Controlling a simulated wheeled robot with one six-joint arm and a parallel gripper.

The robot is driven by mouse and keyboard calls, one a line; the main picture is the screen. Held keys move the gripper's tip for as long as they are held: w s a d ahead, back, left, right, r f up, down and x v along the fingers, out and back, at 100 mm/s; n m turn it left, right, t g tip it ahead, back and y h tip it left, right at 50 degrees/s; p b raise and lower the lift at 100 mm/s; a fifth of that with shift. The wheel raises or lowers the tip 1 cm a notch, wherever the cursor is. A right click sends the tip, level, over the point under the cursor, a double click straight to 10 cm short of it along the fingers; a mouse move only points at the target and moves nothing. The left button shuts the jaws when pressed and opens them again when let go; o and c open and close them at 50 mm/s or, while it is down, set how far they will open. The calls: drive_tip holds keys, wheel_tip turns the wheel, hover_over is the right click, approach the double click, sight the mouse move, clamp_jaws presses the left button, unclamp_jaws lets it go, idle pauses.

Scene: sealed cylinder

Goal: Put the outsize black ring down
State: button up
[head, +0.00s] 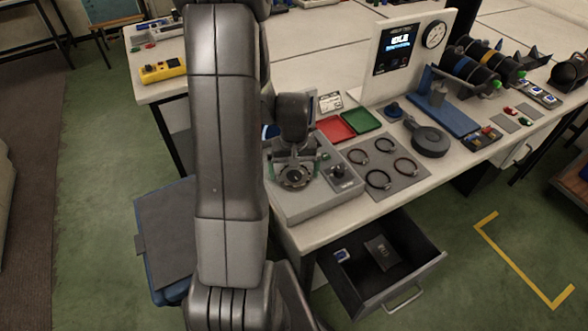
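My gripper (294,160) points down over the left part of a grey bench unit (310,203), at the workbench's front left. A dark round part (296,178) shows directly below it; I cannot tell if this is a ring, or if my gripper touches or holds it. The fingers are too small and dark to read as open or shut. Several thin dark rings (378,180) lie apart on a grey mat (385,187) to the right. None of them is clearly the outsize one.
A red tray (335,129) and a green tray (361,121) lie behind the unit. A dark round device (430,142) stands right of the mat. An open drawer (409,292) juts out below the front edge. A display panel (402,62) stands behind.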

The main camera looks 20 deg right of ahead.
drive_tip(key=shift+r+p, duration=0.55)
drive_tip(key=shift+r, duration=0.05)
wheel_tip(320, 180, up, 12)
drive_tip(key=shift+f+b, duration=0.2)
drive_tip(key=shift+b, duration=0.2)
drive_tip(key=shift+f, duration=0.1)
wheel_tip(320, 180, down, 13)
drive_tip(key=shift+r+b, duration=0.1)
drive_tip(key=shift+b, duration=0.2)
drive_tip(key=shift+r+p, duration=0.4)
drive_tip(key=shift+f, duration=0.15)
